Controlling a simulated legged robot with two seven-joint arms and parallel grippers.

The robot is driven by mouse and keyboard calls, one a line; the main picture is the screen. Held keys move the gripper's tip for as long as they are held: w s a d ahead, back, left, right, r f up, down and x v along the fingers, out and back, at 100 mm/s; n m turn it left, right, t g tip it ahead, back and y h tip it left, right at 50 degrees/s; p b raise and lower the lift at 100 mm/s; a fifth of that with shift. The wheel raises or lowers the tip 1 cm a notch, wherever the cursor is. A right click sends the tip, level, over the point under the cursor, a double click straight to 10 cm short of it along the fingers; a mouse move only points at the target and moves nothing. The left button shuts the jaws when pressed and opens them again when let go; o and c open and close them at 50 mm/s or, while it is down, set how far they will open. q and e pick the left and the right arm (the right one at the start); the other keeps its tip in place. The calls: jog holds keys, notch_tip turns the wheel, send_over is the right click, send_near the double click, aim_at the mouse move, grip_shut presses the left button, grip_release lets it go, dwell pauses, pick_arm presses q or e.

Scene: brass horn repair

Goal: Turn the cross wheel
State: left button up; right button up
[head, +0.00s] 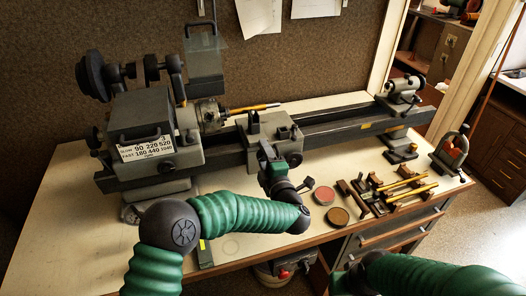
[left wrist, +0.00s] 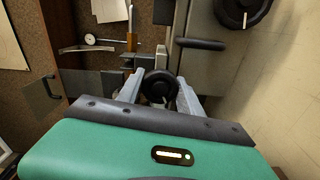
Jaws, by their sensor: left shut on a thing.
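The lathe's carriage (head: 275,135) sits mid-bed, and the small black cross wheel (left wrist: 160,86) is on its front. In the left wrist view the wheel lies between my two grey fingers, a finger on each side of it. My left gripper (head: 268,152) is shut on the cross wheel; in the left wrist view the gripper (left wrist: 160,98) is seen from behind. In the head view the wheel is mostly hidden by my gripper and wrist. My right arm shows at the lower right of the head view, but its gripper is out of frame.
The headstock (head: 150,135) stands left of the carriage and the tailstock (head: 403,88) at the bed's far right. Right of my left wrist lie two round tins (head: 325,195) and a rack of tools (head: 390,190). A larger black handwheel (left wrist: 243,10) shows at upper right.

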pick_arm(q)
jog(key=shift+s+d+f+m+p, duration=0.1)
jog(key=shift+f+m+p, duration=0.2)
jog(key=shift+m, duration=0.75)
jog(key=shift+s+d+f+m+p, duration=0.1)
jog(key=shift+f+m+p, duration=0.15)
jog(key=shift+m, duration=0.8)
jog(key=o, duration=1.2)
jog(key=shift+o, duration=1)
jog(key=shift+w+r, duration=0.1)
jog(key=shift+r, duration=0.2)
